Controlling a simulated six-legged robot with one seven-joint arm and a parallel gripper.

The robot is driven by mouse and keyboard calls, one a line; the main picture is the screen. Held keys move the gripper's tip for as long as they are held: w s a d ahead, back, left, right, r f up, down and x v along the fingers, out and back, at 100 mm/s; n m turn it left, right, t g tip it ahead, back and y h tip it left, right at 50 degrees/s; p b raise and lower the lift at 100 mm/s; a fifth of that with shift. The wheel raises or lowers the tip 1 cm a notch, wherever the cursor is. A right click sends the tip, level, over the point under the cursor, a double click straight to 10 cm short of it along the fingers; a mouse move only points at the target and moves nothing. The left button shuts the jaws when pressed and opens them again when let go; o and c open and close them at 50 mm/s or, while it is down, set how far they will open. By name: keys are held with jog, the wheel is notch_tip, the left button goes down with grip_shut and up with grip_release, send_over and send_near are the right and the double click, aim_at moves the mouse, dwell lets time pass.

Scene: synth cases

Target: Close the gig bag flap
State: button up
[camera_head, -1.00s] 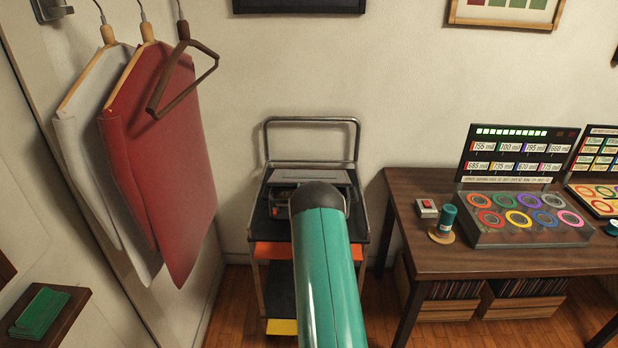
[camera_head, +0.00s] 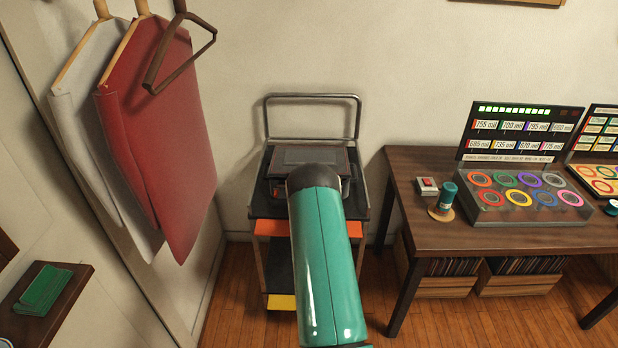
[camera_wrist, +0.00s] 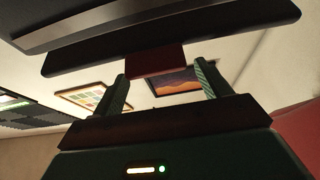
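A dark bag or case, apparently the gig bag (camera_head: 273,187), sits on top of the cart. Its flap (camera_head: 302,156) shows as a dark grey panel with a brownish edge, just beyond my arm. Much of the bag is hidden behind my green arm. In the wrist view a broad dark panel, likely the flap (camera_wrist: 225,30), spans the top, with a dark red tab (camera_wrist: 158,60) below it. My gripper (camera_wrist: 162,76) has its two green fingers well apart, below the panel, with the tab showing between their tips. Contact cannot be told.
The cart (camera_head: 355,215) has a raised rail (camera_head: 312,97) at the back. A wooden table (camera_head: 440,228) with a control box (camera_head: 530,205) stands on the right. Red cloth (camera_head: 165,140) hangs at left, and a small shelf (camera_head: 60,305) is at lower left. Floor shows around the cart.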

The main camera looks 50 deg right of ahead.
jog(key=s+a, duration=0.8)
jog(key=a, duration=0.1)
jog(key=shift+s+a+f, duration=0.2)
jog(key=shift+s+a, duration=0.2)
dwell(0.4)
